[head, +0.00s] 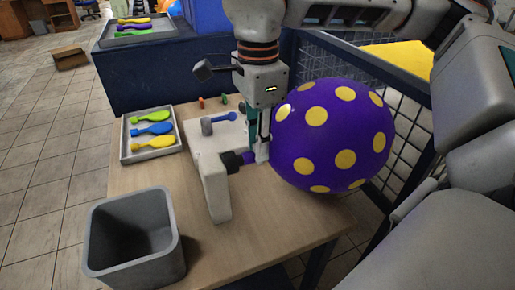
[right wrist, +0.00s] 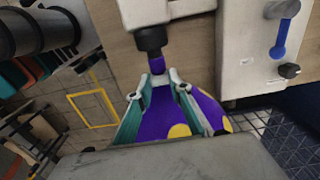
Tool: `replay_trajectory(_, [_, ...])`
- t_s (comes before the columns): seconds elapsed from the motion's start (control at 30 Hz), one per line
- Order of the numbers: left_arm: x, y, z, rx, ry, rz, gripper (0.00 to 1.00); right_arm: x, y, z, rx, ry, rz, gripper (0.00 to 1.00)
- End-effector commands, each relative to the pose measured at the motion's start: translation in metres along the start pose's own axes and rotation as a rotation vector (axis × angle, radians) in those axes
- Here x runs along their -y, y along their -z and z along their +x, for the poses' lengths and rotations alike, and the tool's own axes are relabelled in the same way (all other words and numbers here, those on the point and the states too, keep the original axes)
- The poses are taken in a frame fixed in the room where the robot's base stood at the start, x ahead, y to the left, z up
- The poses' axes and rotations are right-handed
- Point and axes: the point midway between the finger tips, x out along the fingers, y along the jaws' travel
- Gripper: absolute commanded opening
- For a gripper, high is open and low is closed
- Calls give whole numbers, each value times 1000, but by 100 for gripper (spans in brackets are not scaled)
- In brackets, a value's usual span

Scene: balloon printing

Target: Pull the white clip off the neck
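A purple balloon (head: 335,135) with yellow dots lies on its side at the table's right edge. Its purple neck (head: 248,157) runs to the dark nozzle of a white stand; the neck also shows in the right wrist view (right wrist: 157,65). My right gripper (head: 260,155) points down at the neck, between stand and balloon. In the right wrist view its teal fingers (right wrist: 160,90) are apart, with purple balloon between them. A small white piece at the fingertips may be the clip (right wrist: 174,74); I cannot clearly separate it from the pale tips. My left gripper is not in view.
A grey bin (head: 130,275) stands at the front left. A dark wire fence (head: 415,135) is close behind the balloon.

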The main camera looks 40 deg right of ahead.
Motion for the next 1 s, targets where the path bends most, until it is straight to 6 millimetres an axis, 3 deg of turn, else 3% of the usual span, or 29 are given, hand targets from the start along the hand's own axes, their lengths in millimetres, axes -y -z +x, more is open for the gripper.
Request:
replay_trajectory(0.37, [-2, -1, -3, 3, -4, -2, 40, 0, 0, -3, 0, 1, 0, 2])
replay_trajectory(0.73, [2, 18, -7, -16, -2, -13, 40, 0, 0, -24, 1, 4, 1, 2])
replay_trajectory(1.0, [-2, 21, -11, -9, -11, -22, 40, -1, 0, -38, 0, 3, 0, 2])
